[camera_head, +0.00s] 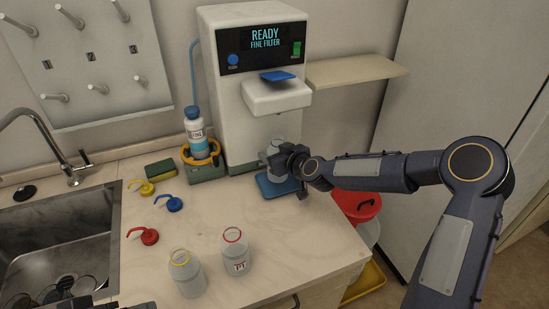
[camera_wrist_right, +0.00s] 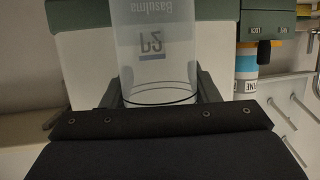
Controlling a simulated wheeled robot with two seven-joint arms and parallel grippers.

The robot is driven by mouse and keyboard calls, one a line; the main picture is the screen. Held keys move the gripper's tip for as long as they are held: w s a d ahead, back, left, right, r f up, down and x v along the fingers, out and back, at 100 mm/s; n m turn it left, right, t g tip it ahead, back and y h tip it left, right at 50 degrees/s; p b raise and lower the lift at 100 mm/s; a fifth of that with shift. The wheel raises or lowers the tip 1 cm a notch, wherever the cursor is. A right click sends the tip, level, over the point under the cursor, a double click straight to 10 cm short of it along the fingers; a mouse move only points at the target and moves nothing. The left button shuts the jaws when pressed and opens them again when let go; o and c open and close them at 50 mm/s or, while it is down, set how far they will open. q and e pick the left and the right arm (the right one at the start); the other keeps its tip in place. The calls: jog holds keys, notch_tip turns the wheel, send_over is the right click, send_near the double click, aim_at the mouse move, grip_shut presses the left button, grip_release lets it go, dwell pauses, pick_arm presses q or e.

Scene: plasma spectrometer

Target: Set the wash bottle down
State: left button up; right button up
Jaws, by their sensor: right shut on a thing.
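The wash bottle (camera_head: 272,150) is translucent and stands upright under the dispenser head of the white machine. My right gripper (camera_head: 285,160) is shut on it, reaching in from the right. In the right wrist view the clear bottle (camera_wrist_right: 157,75), with a printed label, sits between the fingers of the gripper (camera_wrist_right: 162,98). A blue tray (camera_head: 268,192) is directly below the bottle. I cannot tell whether the bottle's base touches it. A dark piece at the bottom left edge seems to be my left gripper (camera_head: 140,305), and its jaws are not readable.
The machine (camera_head: 232,110) shows READY, FINE FILTER. Two open bottles, yellow-ringed (camera_head: 187,275) and red-ringed (camera_head: 235,255), stand on the front counter. Yellow, blue and red spouted caps (camera_head: 149,236) lie near the sink (camera_head: 55,255). A blue-capped bottle (camera_head: 196,133) stands left of the machine.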

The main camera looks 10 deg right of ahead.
notch_tip(320, 180, down, 2)
jog(key=shift+f, duration=0.1)
jog(key=shift+f+b, duration=0.2)
jog(key=shift+b, duration=0.1)
jog(key=o, duration=1.2)
